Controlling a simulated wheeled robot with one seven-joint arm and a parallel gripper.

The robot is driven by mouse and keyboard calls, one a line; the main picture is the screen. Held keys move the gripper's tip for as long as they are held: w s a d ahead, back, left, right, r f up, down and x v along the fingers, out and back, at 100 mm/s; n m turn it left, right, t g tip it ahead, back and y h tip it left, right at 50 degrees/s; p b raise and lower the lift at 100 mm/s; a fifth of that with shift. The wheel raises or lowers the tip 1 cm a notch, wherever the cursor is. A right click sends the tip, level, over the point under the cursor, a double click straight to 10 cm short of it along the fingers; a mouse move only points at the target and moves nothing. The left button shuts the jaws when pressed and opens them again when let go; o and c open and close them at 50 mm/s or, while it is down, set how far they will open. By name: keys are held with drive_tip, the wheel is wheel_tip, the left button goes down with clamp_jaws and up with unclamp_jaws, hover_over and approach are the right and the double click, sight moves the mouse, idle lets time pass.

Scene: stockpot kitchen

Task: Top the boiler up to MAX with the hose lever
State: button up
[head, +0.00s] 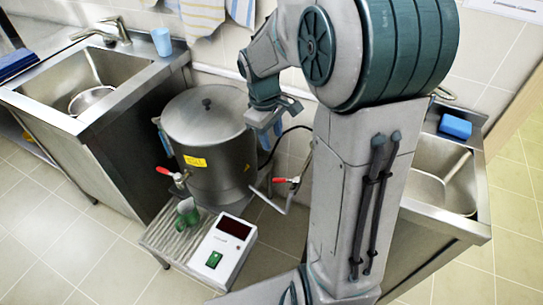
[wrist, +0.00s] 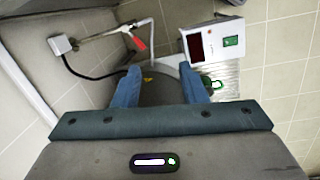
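The boiler (head: 210,150) is a large grey metal pot with its lid (head: 205,112) on and a yellow label in front. A red-handled tap (head: 165,171) sits low on its front left. The hose lever (head: 279,180) is red and sits on a fitting at the wall, right of the boiler; it also shows in the wrist view (wrist: 138,40). A pale bent spout (head: 275,202) runs from this fitting. My gripper (head: 270,136) is at the boiler's right side, above the lever. In the wrist view, its blue fingers (wrist: 163,84) are apart with nothing gripped. No MAX mark is readable.
A green mug (head: 187,213) stands on the slatted drain tray (head: 165,235) below the tap. A white box (head: 222,252) with a dark display and green switch is beside it. Steel sinks (head: 85,80) flank the boiler. My arm hides part of the right side.

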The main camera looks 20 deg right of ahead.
drive_tip(key=w+d+f+n+g, duration=0.1)
drive_tip(key=w+d+f+n, duration=0.3)
drive_tip(key=w+f, duration=0.4)
drive_tip(key=n+y, duration=0.2)
drive_tip(key=n, duration=0.1)
approach(285, 181)
drive_tip(key=shift+g, duration=0.4)
drive_tip(key=f, duration=0.2)
drive_tip(key=a+f, duration=0.1)
drive_tip(key=f, duration=0.5)
drive_tip(key=shift+w+a+f, duration=0.1)
drive_tip(key=shift+w+a, duration=0.2)
drive_tip(key=shift+a, duration=0.05)
drive_tip(key=shift+c, duration=0.2)
clamp_jaws()
drive_tip(key=shift+a, duration=0.1)
